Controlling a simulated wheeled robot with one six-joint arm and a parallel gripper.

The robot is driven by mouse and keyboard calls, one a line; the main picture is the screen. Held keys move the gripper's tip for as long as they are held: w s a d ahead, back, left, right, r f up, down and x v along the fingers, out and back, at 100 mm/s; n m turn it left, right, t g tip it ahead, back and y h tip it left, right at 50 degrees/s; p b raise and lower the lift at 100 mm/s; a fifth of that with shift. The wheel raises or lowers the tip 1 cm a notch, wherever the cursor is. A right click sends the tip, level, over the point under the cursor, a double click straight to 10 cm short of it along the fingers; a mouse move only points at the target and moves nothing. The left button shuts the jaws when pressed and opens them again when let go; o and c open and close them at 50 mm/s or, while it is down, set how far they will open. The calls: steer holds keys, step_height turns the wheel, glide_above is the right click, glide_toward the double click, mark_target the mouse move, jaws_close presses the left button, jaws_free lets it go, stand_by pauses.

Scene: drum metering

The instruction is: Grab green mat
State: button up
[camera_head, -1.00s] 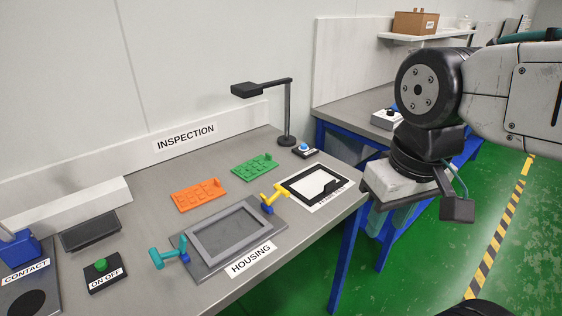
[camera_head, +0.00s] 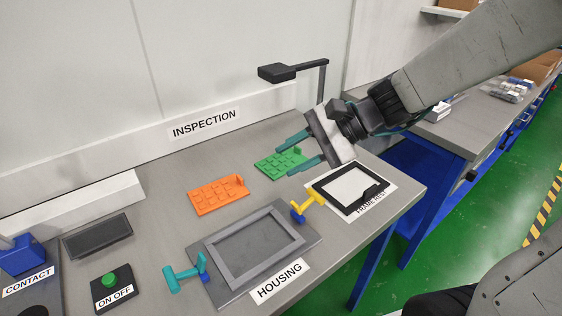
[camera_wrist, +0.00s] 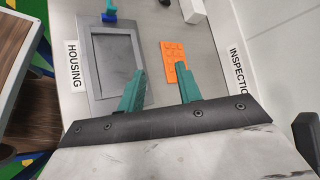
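The green mat (camera_head: 277,162), a flat pad with raised squares and a small upright tab, lies on the grey bench behind the housing. My gripper (camera_head: 298,151) has two teal fingers spread apart, one on each side of the mat's right part as seen in the head view. I cannot tell whether the fingers touch the mat. In the wrist view my gripper (camera_wrist: 162,85) is also open, and the green mat does not show there.
An orange mat (camera_head: 217,195) lies left of the green one. The grey housing fixture (camera_head: 262,277) with teal and yellow clamps is in front. A black frame (camera_head: 377,204) lies to the right. An inspection lamp (camera_head: 278,73) stands behind my gripper.

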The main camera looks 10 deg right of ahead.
steer(key=w+d+f+m+t, duration=0.2)
steer(key=w+f+m+t, duration=0.2)
steer(key=w+m, duration=0.4)
steer(key=m+t+h, duration=0.5)
steer(key=m, duration=0.6)
glide_toward(301, 149)
steer(key=x, duration=0.2)
steer(key=shift+w+a+f, duration=0.1)
steer(key=shift+a+f, duration=0.1)
steer(key=shift+f, duration=0.15)
steer(key=x, duration=0.6)
steer(key=shift+w+r, duration=0.15)
steer(key=shift+w, duration=0.15)
steer(key=shift+w+a, duration=0.2)
steer(key=shift+w, duration=0.2)
jaws_close()
